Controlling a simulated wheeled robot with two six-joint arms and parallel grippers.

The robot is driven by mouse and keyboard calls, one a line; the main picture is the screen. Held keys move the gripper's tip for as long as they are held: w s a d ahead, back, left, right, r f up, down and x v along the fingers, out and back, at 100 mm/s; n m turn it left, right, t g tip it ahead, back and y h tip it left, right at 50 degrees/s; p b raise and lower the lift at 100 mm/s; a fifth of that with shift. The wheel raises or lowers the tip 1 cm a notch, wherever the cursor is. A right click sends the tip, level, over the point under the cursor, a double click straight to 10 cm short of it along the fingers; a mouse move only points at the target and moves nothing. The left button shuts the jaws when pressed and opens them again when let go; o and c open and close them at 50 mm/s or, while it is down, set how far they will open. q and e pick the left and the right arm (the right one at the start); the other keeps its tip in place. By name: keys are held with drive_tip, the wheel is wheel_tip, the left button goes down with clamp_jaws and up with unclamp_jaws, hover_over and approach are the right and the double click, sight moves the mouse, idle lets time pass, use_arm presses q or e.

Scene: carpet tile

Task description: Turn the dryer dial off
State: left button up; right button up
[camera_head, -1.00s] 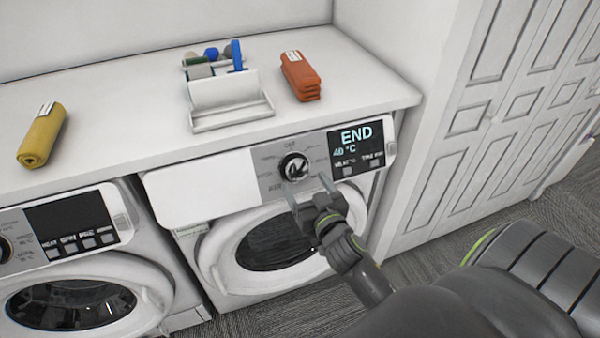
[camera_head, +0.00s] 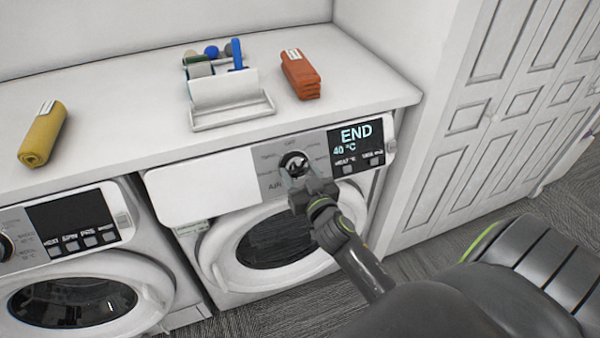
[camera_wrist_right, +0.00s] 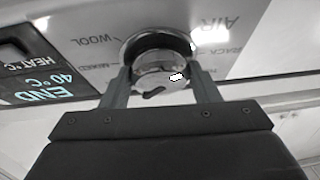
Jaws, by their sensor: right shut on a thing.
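The dryer (camera_head: 205,190) stands under the counter at the centre right. Its round dial (camera_head: 291,160) is black and silver, on a grey panel with printed settings around it. The dial also shows in the right wrist view (camera_wrist_right: 158,62), between the two fingers. My right gripper (camera_head: 298,180) is at the dial from the front and below, shut on it, and covers its lower part in the head view. It also fills the lower part of the wrist view (camera_wrist_right: 160,92). The display (camera_head: 356,140) reads END and 40 °C. My left gripper is not in view.
A second machine (camera_head: 70,285) stands to the left. The counter (camera_head: 130,115) above holds a yellow rolled towel (camera_head: 43,134), a white caddy (camera_head: 228,98) with bottles and a brush, and folded orange cloths (camera_head: 301,75). White panelled doors (camera_head: 470,120) stand at the right.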

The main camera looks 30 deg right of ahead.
drive_tip(key=shift+d+r+n+y+p, duration=0.15)
drive_tip(key=shift+n+y+p, duration=0.15)
drive_tip(key=shift+n+p, duration=0.4)
drive_tip(key=n+y+p, duration=0.1)
drive_tip(key=n+p, duration=0.1)
drive_tip(key=p, duration=0.2)
drive_tip(key=n+y+p, duration=0.1)
drive_tip(key=n+p, duration=0.2)
drive_tip(key=p, duration=0.1)
drive_tip(key=n+y+p, duration=0.2)
drive_tip(key=n+p, duration=0.1)
drive_tip(key=p, duration=0.1)
drive_tip(key=shift+d+r+g, duration=0.2)
drive_tip(key=shift+r+g, duration=0.05)
drive_tip(key=shift+g, duration=0.15)
drive_tip(key=shift+f+n+g+y+p, duration=0.2)
drive_tip(key=shift+n+g+y+p, duration=0.15)
drive_tip(key=shift+n+p, duration=0.75)
drive_tip(key=o, duration=1)
